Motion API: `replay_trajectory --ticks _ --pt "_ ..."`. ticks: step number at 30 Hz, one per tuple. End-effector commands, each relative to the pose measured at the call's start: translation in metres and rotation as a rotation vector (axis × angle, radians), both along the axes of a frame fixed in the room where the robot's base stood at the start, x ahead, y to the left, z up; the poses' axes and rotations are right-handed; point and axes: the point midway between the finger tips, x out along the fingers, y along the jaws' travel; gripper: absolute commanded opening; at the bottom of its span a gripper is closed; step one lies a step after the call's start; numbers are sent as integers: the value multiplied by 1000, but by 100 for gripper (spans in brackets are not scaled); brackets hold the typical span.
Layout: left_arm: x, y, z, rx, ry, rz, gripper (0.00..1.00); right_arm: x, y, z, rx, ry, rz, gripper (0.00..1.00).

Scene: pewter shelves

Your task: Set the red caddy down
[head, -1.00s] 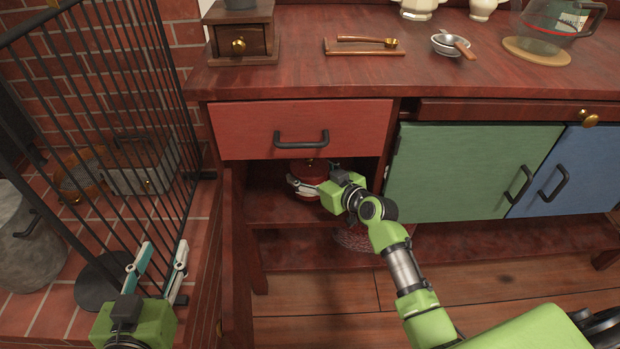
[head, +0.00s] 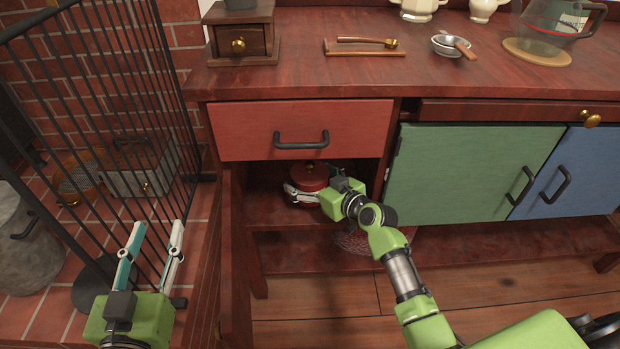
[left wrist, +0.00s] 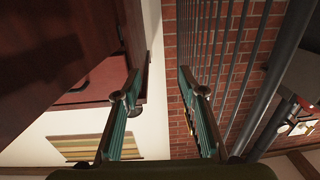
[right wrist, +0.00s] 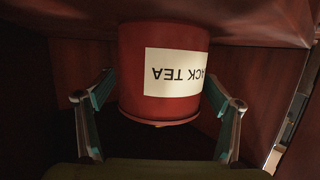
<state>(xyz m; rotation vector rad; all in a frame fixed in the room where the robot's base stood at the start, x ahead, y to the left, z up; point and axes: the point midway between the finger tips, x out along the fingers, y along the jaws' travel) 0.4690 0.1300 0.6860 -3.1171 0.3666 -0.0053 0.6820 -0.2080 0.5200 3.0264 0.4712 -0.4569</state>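The red caddy (head: 308,177) stands upright on the shelf inside the open cupboard under the red drawer. In the right wrist view the caddy (right wrist: 133,75) appears upside down with a pale label, part reading "ACK TEA", its base at the shelf surface. My right gripper (right wrist: 160,84) is open around it, one finger on each side, with narrow gaps showing between fingers and caddy. In the head view the right gripper (head: 311,186) reaches into the cupboard and partly covers the caddy. My left gripper (head: 155,226) is open and empty beside the black fire guard.
The cupboard's open door (head: 233,255) stands on the left, close to my left gripper. The red drawer front (head: 345,120) is just above the right gripper. The black fire guard (head: 145,120) is at left; a green door (head: 465,170) closes the right side.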

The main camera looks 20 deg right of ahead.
Motion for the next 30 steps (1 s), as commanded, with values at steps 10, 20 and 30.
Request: replay_trajectory --ticks 10,20,30 --pt "-1 2 -11 12 52 4 38 -3 -2 3 -1 1 -1 84" --pt "-19 15 -70 83 335 22 38 -41 -14 15 -3 2 1 84" --pt "-40 25 -107 126 515 34 38 -69 -20 23 -1 3 2 84"
